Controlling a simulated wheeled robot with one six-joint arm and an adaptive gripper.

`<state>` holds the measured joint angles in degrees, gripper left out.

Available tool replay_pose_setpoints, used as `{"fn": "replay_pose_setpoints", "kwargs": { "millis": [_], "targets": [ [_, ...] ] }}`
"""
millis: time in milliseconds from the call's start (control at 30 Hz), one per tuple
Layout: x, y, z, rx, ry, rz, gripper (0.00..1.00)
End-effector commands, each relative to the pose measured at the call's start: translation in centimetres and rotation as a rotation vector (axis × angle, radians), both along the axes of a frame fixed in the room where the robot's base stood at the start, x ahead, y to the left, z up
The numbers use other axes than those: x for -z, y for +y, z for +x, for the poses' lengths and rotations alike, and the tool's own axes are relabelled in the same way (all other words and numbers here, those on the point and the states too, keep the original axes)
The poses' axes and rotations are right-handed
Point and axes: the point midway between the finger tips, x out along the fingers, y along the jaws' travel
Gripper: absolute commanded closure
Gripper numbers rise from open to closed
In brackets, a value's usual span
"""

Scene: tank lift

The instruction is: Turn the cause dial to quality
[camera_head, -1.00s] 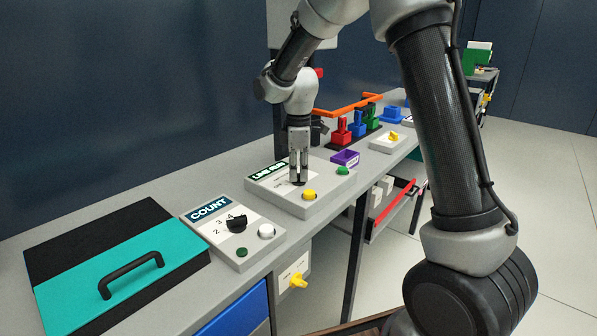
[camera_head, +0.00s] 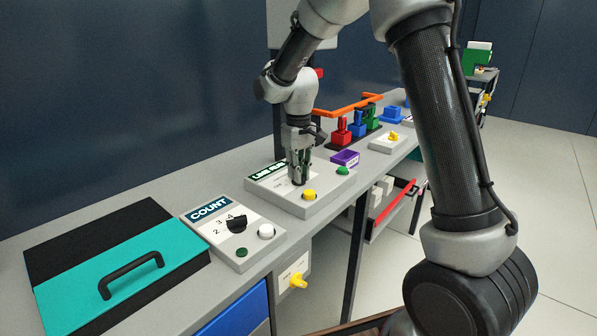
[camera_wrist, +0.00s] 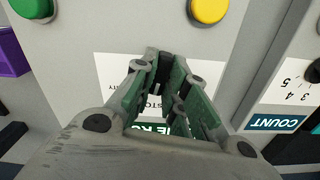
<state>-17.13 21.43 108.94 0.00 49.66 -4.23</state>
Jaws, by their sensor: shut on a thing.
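The dial panel (camera_head: 332,196) is a grey box on the bench with a green label partly covered by my gripper, a yellow button (camera_head: 309,195) and a green button (camera_head: 343,171). My gripper (camera_head: 300,181) points down over the panel's white dial plate, and its fingers are shut on the cause dial. The dial itself is almost wholly hidden between the fingers. In the wrist view, my gripper (camera_wrist: 163,75) covers most of the white plate (camera_wrist: 115,72); only scraps of its lettering show, so I cannot read where the dial points.
A COUNT panel (camera_head: 255,216) with a black dial stands to the left, and a teal lid (camera_head: 75,290) with a black handle lies further left. A purple bin (camera_head: 345,159), an orange bar (camera_head: 350,106) and red, green and blue blocks stand behind.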

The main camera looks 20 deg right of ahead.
Motion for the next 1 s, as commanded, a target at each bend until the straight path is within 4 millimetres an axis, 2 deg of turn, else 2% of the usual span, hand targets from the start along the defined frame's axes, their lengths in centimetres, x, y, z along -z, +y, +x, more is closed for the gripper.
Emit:
{"fn": "replay_pose_setpoints", "kwargs": {
  "millis": [600,1000],
  "targets": [
    [-0.1,-0.03,0.09,0.565,-0.003,0.001,1.0],
    [-0.11,-0.04,0.09,0.791,-0.003,0.001,1.0]
  ]
}}
